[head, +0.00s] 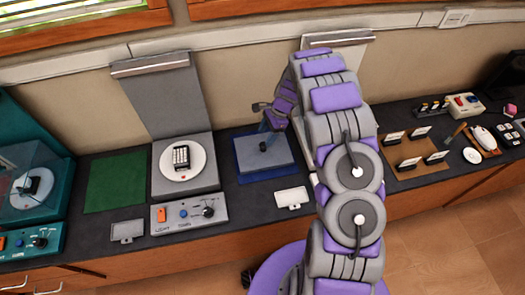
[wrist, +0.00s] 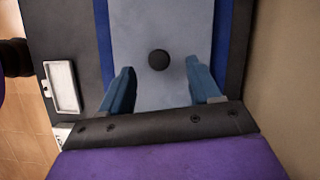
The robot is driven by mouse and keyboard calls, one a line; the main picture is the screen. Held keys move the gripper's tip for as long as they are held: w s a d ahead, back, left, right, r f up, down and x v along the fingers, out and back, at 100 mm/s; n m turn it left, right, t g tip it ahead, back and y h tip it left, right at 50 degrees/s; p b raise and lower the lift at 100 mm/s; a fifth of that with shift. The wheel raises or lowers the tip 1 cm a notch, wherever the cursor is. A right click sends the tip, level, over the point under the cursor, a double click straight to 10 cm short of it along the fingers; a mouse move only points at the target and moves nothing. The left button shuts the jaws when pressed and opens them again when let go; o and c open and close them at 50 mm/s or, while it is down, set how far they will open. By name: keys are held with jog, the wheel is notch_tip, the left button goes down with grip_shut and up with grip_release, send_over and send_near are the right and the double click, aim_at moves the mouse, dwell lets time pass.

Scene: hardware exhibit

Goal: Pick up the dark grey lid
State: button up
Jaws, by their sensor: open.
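The grey lid (head: 249,157) lies flat on a blue mat (head: 245,178) on the dark counter, with a round black knob (head: 263,147) at its middle. In the wrist view the lid (wrist: 160,25) fills the centre and its knob (wrist: 158,60) shows between and slightly beyond the fingertips. My gripper (wrist: 161,72) is open and empty, its two blue fingers spread to either side over the lid. In the head view my gripper (head: 271,124) points down close to the knob. I cannot tell the exact height of the fingertips above the lid.
Left of the lid stands a grey device (head: 183,116) with a white disc, beside a green mat (head: 116,182). A small white plate (head: 292,197) lies in front of the lid. The wall (head: 240,85) is close behind. Small items on a brown board (head: 415,155) lie to the right.

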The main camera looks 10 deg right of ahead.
jog(key=shift+a+f, duration=0.55)
jog(key=shift+f, duration=0.15)
jog(key=shift+d+f, duration=0.15)
jog(key=shift+d, duration=0.1)
jog(key=d+f, duration=0.1)
jog(key=f, duration=0.1)
jog(key=shift+s+d+f+b, duration=0.2)
jog(key=shift+d+f+b, duration=0.15)
jog(key=shift+f+b, duration=0.05)
jog(key=shift+a+f, duration=1.05)
jog(key=shift+a, duration=0.6)
jog(key=shift+c, duration=0.8)
jog(key=shift+d, duration=0.95)
jog(key=c, duration=0.6)
jog(key=shift+a, duration=0.2)
jog(key=c, duration=0.3)
jog(key=shift+a, duration=0.4)
grip_shut()
jog(key=shift+d+r, duration=0.1)
jog(key=shift+r, duration=0.2)
notch_tip(320, 180, up, 10)
jog(key=r+p, duration=0.1)
jog(key=p, duration=0.1)
notch_tip(320, 180, up, 5)
jog(key=p, duration=0.3)
send_over(263, 144)
jog(key=shift+d+f, duration=0.1)
jog(key=shift+d, duration=0.15)
